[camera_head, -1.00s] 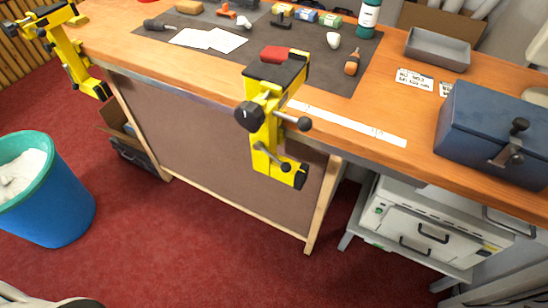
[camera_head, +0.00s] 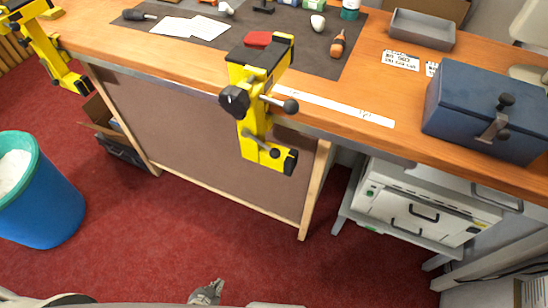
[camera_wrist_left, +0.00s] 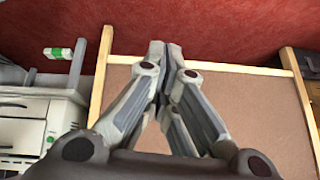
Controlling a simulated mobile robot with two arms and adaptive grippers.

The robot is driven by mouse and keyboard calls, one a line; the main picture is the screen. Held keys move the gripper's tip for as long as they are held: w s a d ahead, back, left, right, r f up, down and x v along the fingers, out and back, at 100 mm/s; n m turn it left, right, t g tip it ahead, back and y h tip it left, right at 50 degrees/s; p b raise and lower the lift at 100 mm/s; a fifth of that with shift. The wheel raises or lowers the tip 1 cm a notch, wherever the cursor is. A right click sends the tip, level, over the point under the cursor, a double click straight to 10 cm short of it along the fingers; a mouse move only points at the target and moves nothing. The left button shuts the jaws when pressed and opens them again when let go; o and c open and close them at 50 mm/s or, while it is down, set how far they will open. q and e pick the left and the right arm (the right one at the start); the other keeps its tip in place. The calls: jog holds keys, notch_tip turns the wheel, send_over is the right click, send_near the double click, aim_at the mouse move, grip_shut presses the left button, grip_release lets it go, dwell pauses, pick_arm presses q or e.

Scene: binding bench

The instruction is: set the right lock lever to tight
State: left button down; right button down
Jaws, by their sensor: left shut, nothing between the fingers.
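A yellow clamp (camera_head: 255,120) is fixed to the bench's front edge near the middle in the head view. Its lever with a dark ball end (camera_head: 287,105) sticks out to the right, roughly level. A round black knob (camera_head: 235,101) is on its left side, and a small bar with a ball end (camera_head: 250,134) is lower down. I cannot tell the lever's setting. My left gripper (camera_head: 211,287) is low at the bottom edge, well below and apart from the clamp; it is shut and empty. Its closed fingers fill the middle of the left wrist view (camera_wrist_left: 166,52). My right gripper is not in view.
A second yellow clamp (camera_head: 42,42) is at the bench's left end. A dark blue box (camera_head: 478,110) with a latch stands at right, near a grey tray (camera_head: 422,29). A blue bin (camera_head: 45,208) stands at left. The red floor before the bench is open.

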pick_arm(q)
jog(key=w+d+r+m+t+h, duration=0.2)
jog(key=w+d+r+t, duration=0.2)
jog(key=w+r, duration=0.45)
jog(key=w+d+r+m+t+h, duration=0.2)
jog(key=w+d+r+t, duration=0.3)
jog(key=r, duration=0.7)
jog(key=d+r+m+t+h+b, duration=0.1)
jog(key=r+h, duration=0.3)
jog(key=r, duration=0.9)
jog(key=s+d+r+m+t+h+b, duration=0.1)
jog(key=d+r+m+h, duration=0.3)
jog(key=r, duration=0.9)
jog(key=shift+t, duration=0.6)
jog(key=shift+d, duration=0.1)
notch_tip(320, 180, up, 4)
jog(key=r+p, duration=0.1)
jog(key=p, duration=0.2)
send_over(277, 158)
jog(key=s, duration=0.4)
jog(key=f, duration=0.1)
jog(key=w+f, duration=0.1)
jog(key=f, duration=0.1)
jog(key=shift+w+d, duration=0.1)
jog(key=shift+w, duration=0.15)
jog(key=shift+w+a+f, duration=0.15)
jog(key=shift+a+f, duration=0.15)
jog(key=shift+f, duration=0.25)
